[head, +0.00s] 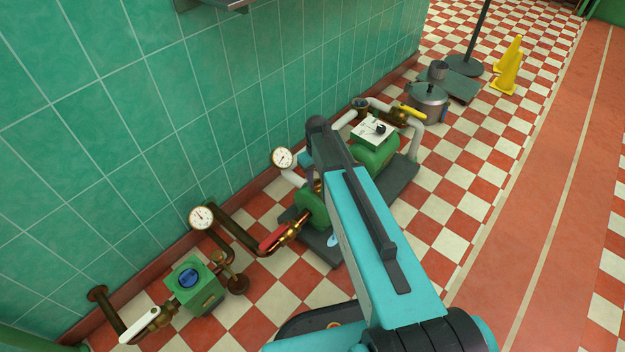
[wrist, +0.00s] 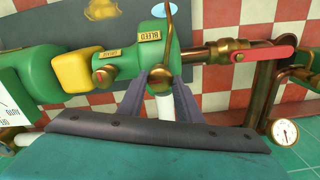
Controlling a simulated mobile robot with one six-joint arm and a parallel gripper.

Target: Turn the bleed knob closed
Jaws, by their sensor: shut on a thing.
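The brass bleed knob (wrist: 161,76) sits on the green pump body (wrist: 152,55), just below a tag reading BLEED (wrist: 150,36). In the wrist view my gripper (wrist: 160,84) has its two dark fingers on either side of this knob and is shut on it. The knob's exact angle is hard to read behind the fingers. In the head view the green pump (head: 312,207) shows left of my arm, which hides the knob and most of the gripper.
A second brass knob (wrist: 104,75) with its own tag sits close to the left of my fingers. A red-handled valve (wrist: 262,54) and a gauge (wrist: 285,132) are to the right. A steel pot (head: 427,103) and yellow floor signs (head: 508,72) stand farther back.

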